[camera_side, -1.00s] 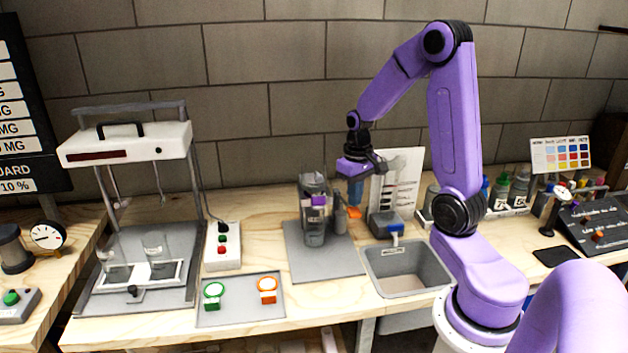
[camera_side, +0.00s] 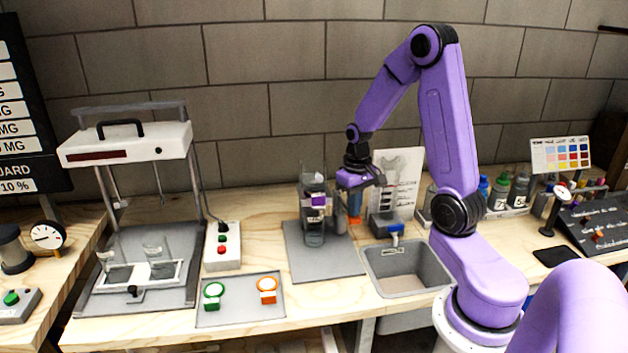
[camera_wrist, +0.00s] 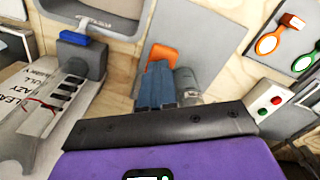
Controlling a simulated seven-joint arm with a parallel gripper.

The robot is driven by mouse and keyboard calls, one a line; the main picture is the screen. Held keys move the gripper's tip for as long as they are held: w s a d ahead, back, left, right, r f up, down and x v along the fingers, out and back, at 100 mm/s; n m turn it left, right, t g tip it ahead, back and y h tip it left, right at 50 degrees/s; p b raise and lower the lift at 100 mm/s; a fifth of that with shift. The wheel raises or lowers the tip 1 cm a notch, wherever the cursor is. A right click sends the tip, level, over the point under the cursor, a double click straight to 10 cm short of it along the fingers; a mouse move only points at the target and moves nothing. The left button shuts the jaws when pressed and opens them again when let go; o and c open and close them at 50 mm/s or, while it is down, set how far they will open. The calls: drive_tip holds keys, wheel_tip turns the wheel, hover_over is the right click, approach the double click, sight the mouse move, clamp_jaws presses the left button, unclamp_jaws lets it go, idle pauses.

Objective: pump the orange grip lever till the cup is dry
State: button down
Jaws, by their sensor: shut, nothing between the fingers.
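The orange grip lever (camera_side: 355,220) shows at the fingertips of my gripper (camera_side: 355,208) in the side view. In the wrist view the lever (camera_wrist: 160,52) shows just beyond the blue fingers of my gripper (camera_wrist: 154,92). The fingers are together with nothing between them; I cannot tell whether they touch the lever. A clear upright cup (camera_side: 314,182) with a purple part stands on a grey mat (camera_side: 335,265), left of my gripper. Its liquid level is hard to read. A grey cylinder (camera_wrist: 187,82) stands beside the lever in the wrist view.
A grey sink bin (camera_side: 405,275) with a blue-topped block (camera_side: 385,227) behind it is to the right. A white placard (camera_side: 400,175) stands behind my gripper. Green (camera_side: 213,293) and orange (camera_side: 267,288) rings lie front left, near a button box (camera_side: 222,245).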

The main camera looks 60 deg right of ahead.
drive_tip(key=shift+f, duration=1.75)
drive_tip(key=shift+r, duration=3.3)
drive_tip(key=shift+f, duration=0.1)
drive_tip(key=shift+f, duration=3.15)
drive_tip(key=shift+r, duration=3.25)
drive_tip(key=shift+f, duration=0.1)
